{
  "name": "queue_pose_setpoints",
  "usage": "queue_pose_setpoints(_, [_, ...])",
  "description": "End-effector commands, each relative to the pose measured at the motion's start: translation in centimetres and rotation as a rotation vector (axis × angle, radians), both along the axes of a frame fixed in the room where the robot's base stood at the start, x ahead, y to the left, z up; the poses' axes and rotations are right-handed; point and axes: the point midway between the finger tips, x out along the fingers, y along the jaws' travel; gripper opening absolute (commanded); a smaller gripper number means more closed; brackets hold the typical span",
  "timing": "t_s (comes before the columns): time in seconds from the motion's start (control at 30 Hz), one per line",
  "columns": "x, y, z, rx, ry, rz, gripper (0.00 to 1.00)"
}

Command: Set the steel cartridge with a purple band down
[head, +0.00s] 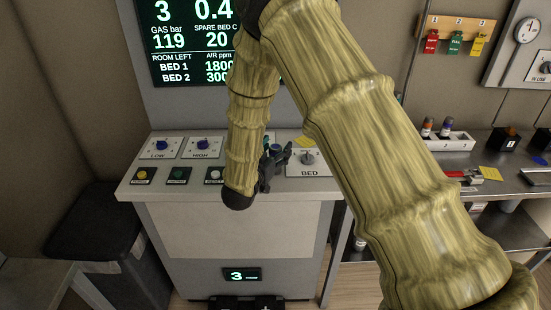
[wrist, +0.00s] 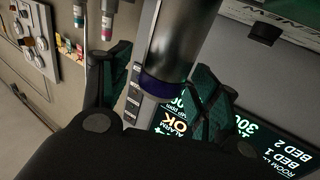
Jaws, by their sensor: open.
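The steel cartridge (wrist: 178,42) is a dark metal cylinder in the wrist view, with a purple band (wrist: 163,86) around its near end. It lies between the two green-padded fingers of my gripper (wrist: 160,68). The jaws are open, with a visible gap beside the right finger; contact with the left finger is hard to tell. In the head view my gripper (head: 276,160) is over the console counter, left of the BED panel and partly behind my arm. I cannot make out the cartridge in the head view, and its far end is cut off in the wrist view.
The console counter (head: 165,189) carries LOW and HIGH knob panels (head: 175,146), several push buttons and the BED knob panel (head: 308,160). A lit display (head: 190,45) stands behind. A white rack (head: 443,139) with small cartridges sits on the right bench. My arm hides the middle.

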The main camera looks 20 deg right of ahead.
Motion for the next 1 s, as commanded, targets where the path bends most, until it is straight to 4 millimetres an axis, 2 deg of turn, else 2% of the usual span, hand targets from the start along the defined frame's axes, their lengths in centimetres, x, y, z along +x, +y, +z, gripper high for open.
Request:
queue_pose_setpoints(0.07, [0.0, 0.0, 0.0, 0.000, 0.000, 0.000, 0.60])
queue_pose_setpoints(0.4, [0.0, 0.0, 0.1, 0.000, -0.001, 0.000, 0.00])
queue_pose_setpoints(0.73, [0.0, 0.0, 0.4, -0.001, -0.002, 0.000, 0.00])
queue_pose_setpoints(1.0, [0.0, 0.0, 2.4, 0.001, -0.004, 0.000, 0.00])
